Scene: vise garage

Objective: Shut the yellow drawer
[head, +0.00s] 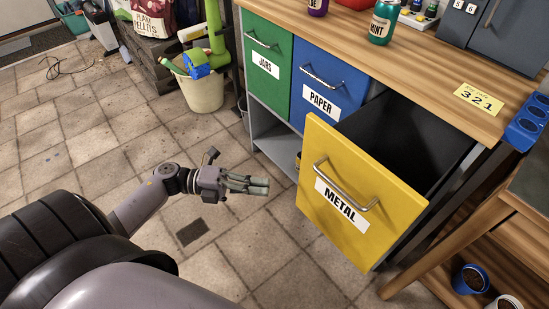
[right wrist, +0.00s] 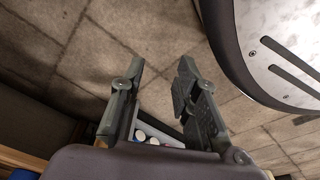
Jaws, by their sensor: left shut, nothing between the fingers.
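The yellow drawer (head: 350,200), labelled METAL, stands pulled out from the workbench in the head view. Its dark inside shows behind the front, and a metal bar handle (head: 345,185) crosses the front. My left gripper (head: 262,186) is shut and empty, to the left of the yellow front and apart from it. My right gripper (right wrist: 153,105) shows in the right wrist view with its fingers spread apart and nothing seen between them. It is not in the head view.
The green drawer (head: 265,85) and blue drawer (head: 325,75) are closed. A wooden stand (head: 470,225) is close to the right of the yellow drawer. A bucket (head: 203,92) stands at the back left. Tiled floor left of the drawer is clear.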

